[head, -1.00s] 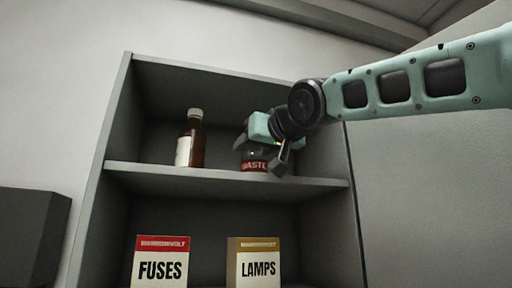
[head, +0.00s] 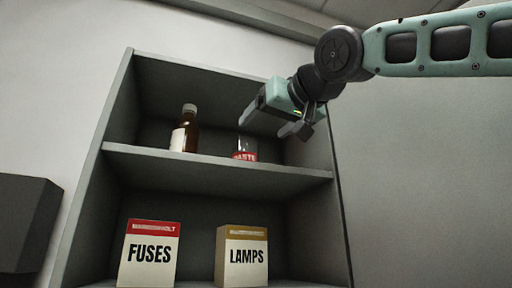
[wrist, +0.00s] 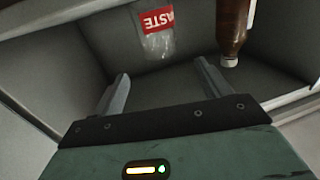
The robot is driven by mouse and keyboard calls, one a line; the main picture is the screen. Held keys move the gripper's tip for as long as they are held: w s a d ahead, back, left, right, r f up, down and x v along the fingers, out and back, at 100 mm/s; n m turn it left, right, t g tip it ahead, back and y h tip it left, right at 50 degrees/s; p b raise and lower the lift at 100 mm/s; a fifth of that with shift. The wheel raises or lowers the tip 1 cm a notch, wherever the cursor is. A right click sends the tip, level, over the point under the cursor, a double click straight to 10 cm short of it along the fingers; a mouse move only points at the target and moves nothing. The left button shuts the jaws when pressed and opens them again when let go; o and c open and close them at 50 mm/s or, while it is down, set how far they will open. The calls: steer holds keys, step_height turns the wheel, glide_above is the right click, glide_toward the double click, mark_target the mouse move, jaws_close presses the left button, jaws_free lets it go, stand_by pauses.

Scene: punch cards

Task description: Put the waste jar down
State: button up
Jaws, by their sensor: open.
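The waste jar (head: 245,148), clear with a red label, stands upright on the upper shelf (head: 215,169) of the grey cabinet. My gripper (head: 268,124) is open and empty, in front of the cabinet and above and to the right of the jar in the head view. It is apart from the jar. In the wrist view the jar (wrist: 157,32) shows upside down beyond my open fingers (wrist: 162,90), with nothing between them. The upper part of the jar is partly dim against the dark cabinet back in the head view.
A brown bottle (head: 185,130) with a white cap stands left of the jar on the same shelf. A FUSES box (head: 149,254) and a LAMPS box (head: 243,257) stand on the shelf below. A dark box shape (head: 25,225) is at the far left.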

steer(key=shift+b+v, duration=0.3)
steer(key=shift+v, duration=0.95)
